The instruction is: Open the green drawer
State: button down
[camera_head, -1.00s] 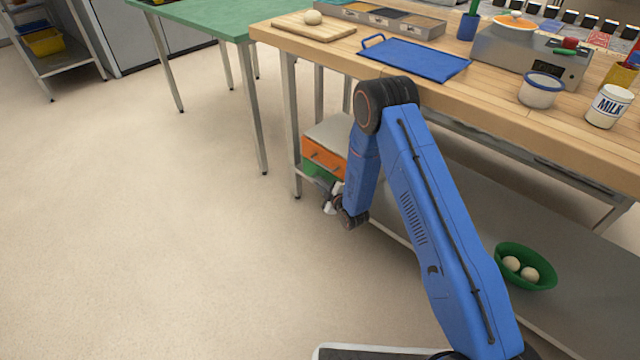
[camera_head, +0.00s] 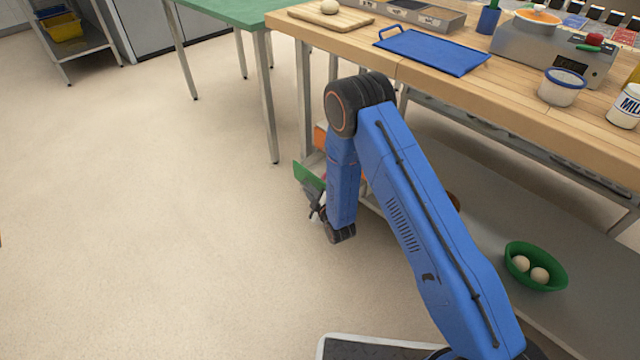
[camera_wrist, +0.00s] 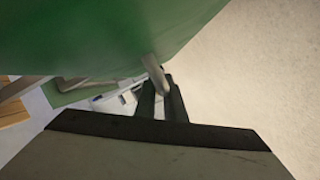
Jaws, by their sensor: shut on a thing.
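The green drawer (camera_head: 308,177) sticks out from the small drawer unit on the lower shelf of the wooden table. In the wrist view its green front (camera_wrist: 110,35) fills the upper left, with a pale metal handle (camera_wrist: 155,72) on it. My gripper (camera_head: 315,211) is at the drawer front and is shut on the handle; the wrist view shows the dark fingers (camera_wrist: 163,95) around it. The orange drawer (camera_head: 320,138) sits above and further back. My arm hides much of the unit and the inside of the green drawer.
A green bowl (camera_head: 549,281) with two pale balls stands on the lower shelf (camera_head: 470,225). The wooden table (camera_head: 430,85) overhangs the unit. A green table (camera_head: 225,14) stands behind. The floor (camera_head: 150,220) to the left is clear.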

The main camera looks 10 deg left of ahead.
jog(key=shift+s+a, duration=0.6)
jog(key=shift+s, duration=0.25)
jog(key=shift+s+a, duration=0.6)
jog(key=shift+s, duration=0.2)
jog(key=c, duration=2.1)
grip_release()
jog(key=v, duration=1.7)
jog(key=shift+s+d+r, duration=0.1)
jog(key=shift+s+r, duration=0.05)
jog(key=shift+r, duration=0.1)
